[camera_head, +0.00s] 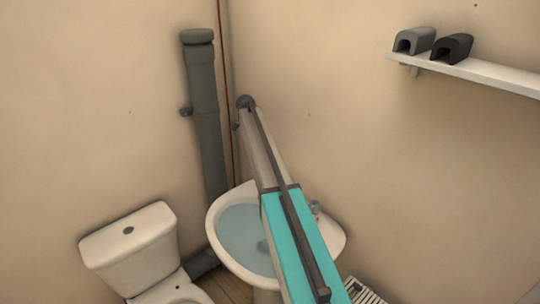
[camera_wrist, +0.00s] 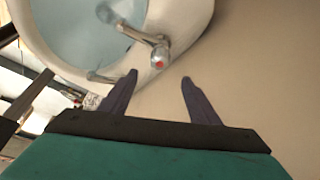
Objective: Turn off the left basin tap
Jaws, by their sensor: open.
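The white basin (camera_head: 222,216) stands in the corner and is partly covered by my arm in the head view. One chrome tap (camera_head: 315,208) shows on its rim, right of my arm. In the wrist view the basin (camera_wrist: 195,22) fills the top. A chrome tap with a red mark (camera_wrist: 160,56) is on its rim, its spout pointing up-left over the bowl. A second chrome tap (camera_wrist: 105,78) lies to the left, partly behind a finger. My gripper (camera_wrist: 160,78) is open and empty, its fingertips just below the red-marked tap, apart from it. Which tap is left is unclear.
A white toilet (camera_head: 130,245) stands left of the basin. A thick grey pipe (camera_head: 204,120) runs up the corner behind. A wall shelf (camera_head: 470,72) at the upper right holds a grey and a black object. A slatted white item (camera_head: 362,292) is at the lower right.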

